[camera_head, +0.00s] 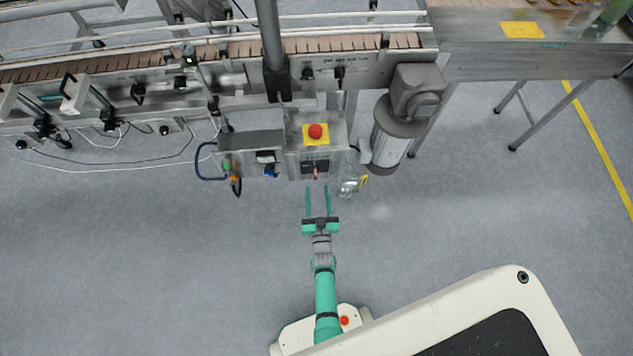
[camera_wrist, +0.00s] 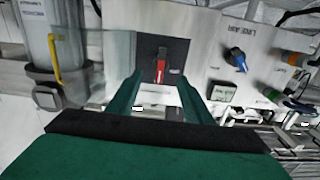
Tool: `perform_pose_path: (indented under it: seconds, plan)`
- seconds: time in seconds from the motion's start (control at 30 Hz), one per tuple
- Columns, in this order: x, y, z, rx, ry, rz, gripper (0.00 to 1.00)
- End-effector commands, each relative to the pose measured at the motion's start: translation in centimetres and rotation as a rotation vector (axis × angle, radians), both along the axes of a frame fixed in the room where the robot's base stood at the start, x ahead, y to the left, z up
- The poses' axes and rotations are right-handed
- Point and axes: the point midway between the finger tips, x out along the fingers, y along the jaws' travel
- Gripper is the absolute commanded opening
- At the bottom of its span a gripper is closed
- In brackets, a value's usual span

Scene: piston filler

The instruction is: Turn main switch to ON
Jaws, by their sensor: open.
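The main switch is a red handle (camera_wrist: 161,66) on a dark plate in the wrist view, set on a light metal panel. The handle stands roughly upright in that view. In the head view the red handle (camera_head: 316,173) shows small on the front of the control box (camera_head: 294,163). My gripper (camera_head: 317,188) is open in front of the box, its two green fingers apart and pointing at the switch. In the wrist view the fingers (camera_wrist: 160,86) stand left and right below the handle. I cannot tell whether they touch anything.
A red emergency button on a yellow plate (camera_head: 315,132) sits on top of the box. A blue knob (camera_wrist: 236,60) is right of the switch in the wrist view. A motor (camera_head: 391,134) stands right of the box in the head view. Floor around my arm is clear.

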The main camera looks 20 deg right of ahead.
Motion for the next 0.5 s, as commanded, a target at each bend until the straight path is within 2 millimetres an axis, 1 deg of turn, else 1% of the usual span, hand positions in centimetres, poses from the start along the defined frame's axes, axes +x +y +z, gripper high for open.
perform_pose_path:
  seconds: [0.03, 0.2, 0.33, 0.5]
  plan:
    - [-1.0, 0.3, -0.1, 0.001, 0.002, 0.001, 0.46]
    - [-3.1, 0.9, 0.0, 0.001, 0.000, 0.000, 0.46]
    - [-3.9, 1.1, 0.0, 0.000, 0.000, 0.000, 0.46]
    - [-4.1, 1.2, 0.0, 0.000, -0.001, 0.000, 0.46]
